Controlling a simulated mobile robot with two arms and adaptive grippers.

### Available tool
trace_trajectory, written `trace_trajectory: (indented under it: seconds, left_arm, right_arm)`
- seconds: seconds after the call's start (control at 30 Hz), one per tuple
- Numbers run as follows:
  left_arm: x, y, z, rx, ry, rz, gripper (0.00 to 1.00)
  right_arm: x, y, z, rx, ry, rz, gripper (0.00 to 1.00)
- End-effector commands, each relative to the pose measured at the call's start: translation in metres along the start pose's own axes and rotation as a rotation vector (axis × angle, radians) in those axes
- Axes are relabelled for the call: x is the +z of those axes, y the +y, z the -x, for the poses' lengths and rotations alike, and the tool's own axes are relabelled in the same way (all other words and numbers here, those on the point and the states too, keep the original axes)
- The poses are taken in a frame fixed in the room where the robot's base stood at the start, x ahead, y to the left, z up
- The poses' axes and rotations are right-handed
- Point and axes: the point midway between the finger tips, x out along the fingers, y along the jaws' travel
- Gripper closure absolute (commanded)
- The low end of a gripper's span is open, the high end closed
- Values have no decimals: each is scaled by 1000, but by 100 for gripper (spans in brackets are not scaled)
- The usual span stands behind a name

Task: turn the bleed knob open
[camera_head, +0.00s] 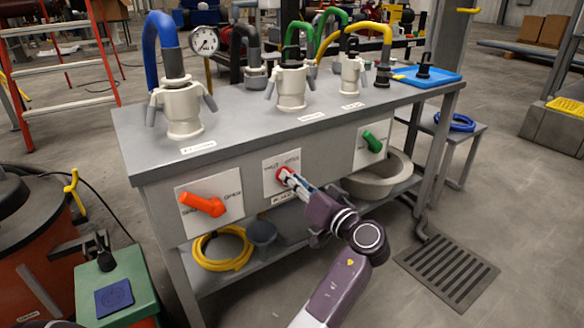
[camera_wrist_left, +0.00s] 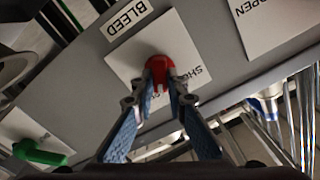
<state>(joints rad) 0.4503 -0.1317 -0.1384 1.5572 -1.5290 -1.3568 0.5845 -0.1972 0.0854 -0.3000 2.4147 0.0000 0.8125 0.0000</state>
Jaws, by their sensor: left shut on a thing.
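The red bleed knob (camera_head: 281,173) sits on the middle white plate (camera_head: 269,182) on the bench's front panel. In the left wrist view the red knob (camera_wrist_left: 160,65) stands before its plate, near a label reading BLEED (camera_wrist_left: 131,16). Part of the plate's lettering, which seems to read SHUT, shows beside it. My left gripper (camera_head: 289,177) reaches the knob from the front right. In the wrist view the fingertips of my left gripper (camera_wrist_left: 162,85) are shut on the knob, one on each side. They hide part of the knob and plate. My right gripper is not in view.
An orange-red handle (camera_head: 203,205) is on the plate to the left, and a green handle (camera_head: 372,142) is on the plate to the right. The bench top (camera_head: 240,125) carries fittings with coloured hoses. A pale basin (camera_head: 375,182) and yellow hose (camera_head: 222,250) lie below.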

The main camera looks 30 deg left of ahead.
Motion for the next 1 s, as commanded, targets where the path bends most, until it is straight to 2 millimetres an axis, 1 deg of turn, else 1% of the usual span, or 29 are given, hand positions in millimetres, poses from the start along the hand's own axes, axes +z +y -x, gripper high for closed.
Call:
trace_trajectory:
  seconds: [0.03, 0.2, 0.33, 0.4, 0.63, 1.0]
  left_arm:
    - [-3, -2, 1, 1, -3, -40, 100]
    - [-1, 0, 1, 1, -3, -150, 100]
    - [0, 1, 1, 1, -3, -209, 100]
    - [0, 1, 1, 1, -3, -232, 100]
    - [2, 2, 1, 1, -2, -274, 100]
    - [2, 3, 1, 1, -2, -281, 100]
  right_arm:
    - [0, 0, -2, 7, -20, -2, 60]
    - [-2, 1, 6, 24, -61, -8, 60]
    - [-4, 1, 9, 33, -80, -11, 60]
    - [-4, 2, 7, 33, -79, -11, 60]
    - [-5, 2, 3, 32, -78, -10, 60]
    - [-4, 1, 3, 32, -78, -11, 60]
